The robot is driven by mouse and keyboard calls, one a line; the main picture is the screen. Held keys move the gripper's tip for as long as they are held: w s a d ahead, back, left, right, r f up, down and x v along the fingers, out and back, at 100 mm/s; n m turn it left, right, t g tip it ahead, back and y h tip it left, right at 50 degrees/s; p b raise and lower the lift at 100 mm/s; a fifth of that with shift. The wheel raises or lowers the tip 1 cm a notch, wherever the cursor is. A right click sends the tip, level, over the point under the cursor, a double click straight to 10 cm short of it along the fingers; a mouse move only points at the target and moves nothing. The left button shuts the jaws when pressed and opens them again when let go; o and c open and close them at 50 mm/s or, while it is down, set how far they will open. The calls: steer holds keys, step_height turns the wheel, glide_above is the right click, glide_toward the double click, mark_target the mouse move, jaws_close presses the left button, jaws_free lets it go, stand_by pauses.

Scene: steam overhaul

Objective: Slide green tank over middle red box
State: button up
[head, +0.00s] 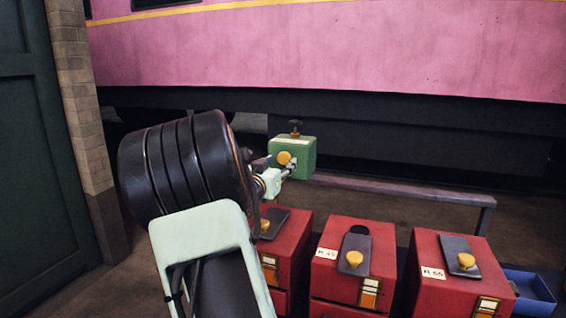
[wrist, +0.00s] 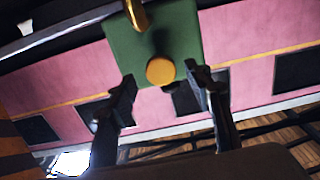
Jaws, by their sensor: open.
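The green tank (head: 306,150) has a dark knob on top and a yellow knob (head: 284,158) on its front. It appears to be at the left end of a dark rail (head: 400,190), above the left red box (head: 291,244). The middle red box (head: 336,274) stands to the right of and below the tank. My gripper (head: 284,172) is at the tank's front. In the wrist view my gripper (wrist: 163,82) is open, with its fingertips on either side of the yellow knob (wrist: 160,70) in front of the green tank (wrist: 188,40). Contact cannot be told.
A right red box (head: 432,258) stands beside the middle one, and a blue tray (head: 540,290) lies at the far right. The boxes have dark top plates with yellow knobs. A pink carriage (head: 330,45) fills the background. A brick pillar (head: 80,110) stands left.

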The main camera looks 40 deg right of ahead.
mark_target(283, 159)
steer(key=shift+x, duration=2.35)
steer(key=shift+a, duration=0.1)
jaws_close()
